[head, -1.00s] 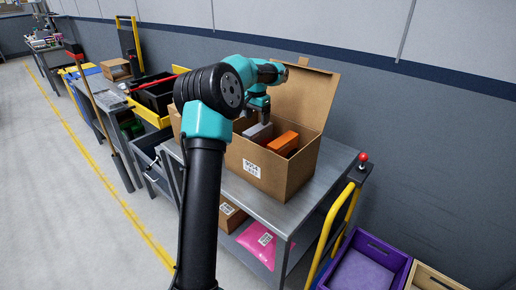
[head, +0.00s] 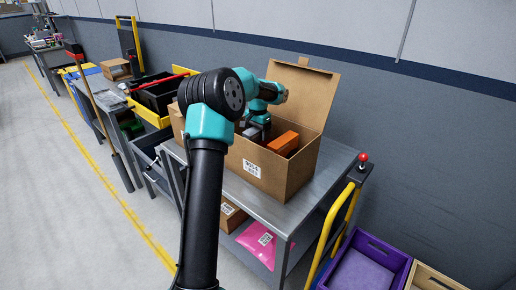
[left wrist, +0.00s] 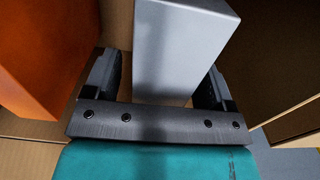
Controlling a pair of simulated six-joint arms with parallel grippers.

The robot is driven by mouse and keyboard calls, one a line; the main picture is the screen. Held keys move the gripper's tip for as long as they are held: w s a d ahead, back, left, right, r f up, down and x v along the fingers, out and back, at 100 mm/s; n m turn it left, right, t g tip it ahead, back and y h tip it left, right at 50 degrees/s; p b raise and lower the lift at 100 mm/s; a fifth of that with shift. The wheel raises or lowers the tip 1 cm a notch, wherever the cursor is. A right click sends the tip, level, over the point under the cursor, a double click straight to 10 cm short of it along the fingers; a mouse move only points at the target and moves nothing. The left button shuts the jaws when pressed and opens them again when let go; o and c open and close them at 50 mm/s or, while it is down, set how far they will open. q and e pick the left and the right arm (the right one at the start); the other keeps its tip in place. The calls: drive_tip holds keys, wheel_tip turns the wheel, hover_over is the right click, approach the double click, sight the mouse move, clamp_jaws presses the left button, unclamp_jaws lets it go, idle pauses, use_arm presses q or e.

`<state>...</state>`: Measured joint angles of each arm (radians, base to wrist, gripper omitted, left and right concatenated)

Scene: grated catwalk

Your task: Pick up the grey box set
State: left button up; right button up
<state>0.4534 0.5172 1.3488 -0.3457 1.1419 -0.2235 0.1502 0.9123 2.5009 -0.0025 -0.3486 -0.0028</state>
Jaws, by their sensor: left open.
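The grey box (left wrist: 182,45) stands between the two fingers of my left gripper (left wrist: 162,72) in the left wrist view, with a finger on each side and small gaps visible. My left gripper is open. In the head view the left gripper (head: 256,130) reaches down into an open cardboard carton (head: 285,175) and hides most of the grey box. An orange box (head: 283,143) sits in the carton to the right of the gripper; it also shows in the left wrist view (left wrist: 40,45) at the left. My right gripper is not in view.
The carton stands on a grey metal cart (head: 325,172), its back flap (head: 303,92) raised. A pink bag (head: 262,243) lies on the lower shelf. A yellow handle (head: 333,225) and a purple crate (head: 365,268) are at the right. Black bins (head: 155,97) stand at the left.

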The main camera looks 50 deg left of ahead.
use_arm(q)
drive_tip(key=shift+f, duration=0.25)
drive_tip(key=shift+c, duration=0.3)
clamp_jaws()
idle(0.5)
